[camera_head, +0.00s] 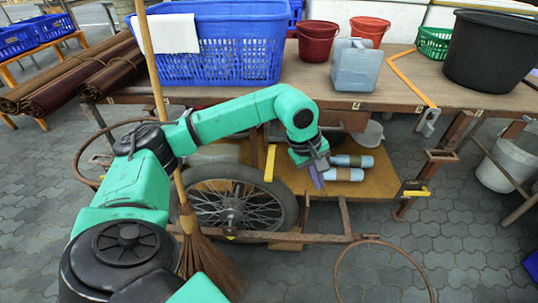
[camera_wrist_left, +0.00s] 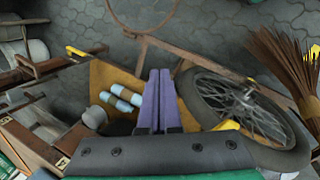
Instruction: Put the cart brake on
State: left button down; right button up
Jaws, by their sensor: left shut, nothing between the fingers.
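The cart (camera_head: 420,92) has a wooden top, a lower shelf and a spoked wheel (camera_head: 232,212), which also shows in the left wrist view (camera_wrist_left: 245,104). A yellow bar (camera_head: 270,164) stands upright beside the wheel's top; I cannot tell if it is the brake lever. A yellow piece also shows beside the wheel in the left wrist view (camera_wrist_left: 228,126). My left gripper (camera_head: 318,178) is shut and empty, pointing down over the lower shelf, right of the wheel and apart from the yellow bar. Its purple fingers (camera_wrist_left: 157,98) are together. My right gripper is out of view.
Two pale blue rolls (camera_head: 345,174) lie on the shelf close to my left gripper. A broom (camera_head: 205,245) leans in front of the wheel. A rusty hoop (camera_head: 383,240) sticks out low in front. A blue crate (camera_head: 215,68), red buckets (camera_head: 318,42) and a jug (camera_head: 356,68) stand on top.

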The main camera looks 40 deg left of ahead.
aim_at(269, 172)
pick_arm(q)
jog(key=a+r+y, duration=0.1)
jog(key=a+y, duration=0.1)
jog(key=a, duration=0.2)
jog(key=s+a+y, duration=0.1)
jog(key=a, duration=0.3)
jog(key=s+a+r+g+y, duration=0.1)
jog(key=a+y, duration=0.1)
jog(key=a, duration=0.3)
jog(key=shift+s+a+r+m+y, duration=0.1)
jog(key=shift+s+r+m+y, duration=0.2)
jog(key=shift+m, duration=0.1)
jog(key=shift+f, duration=0.1)
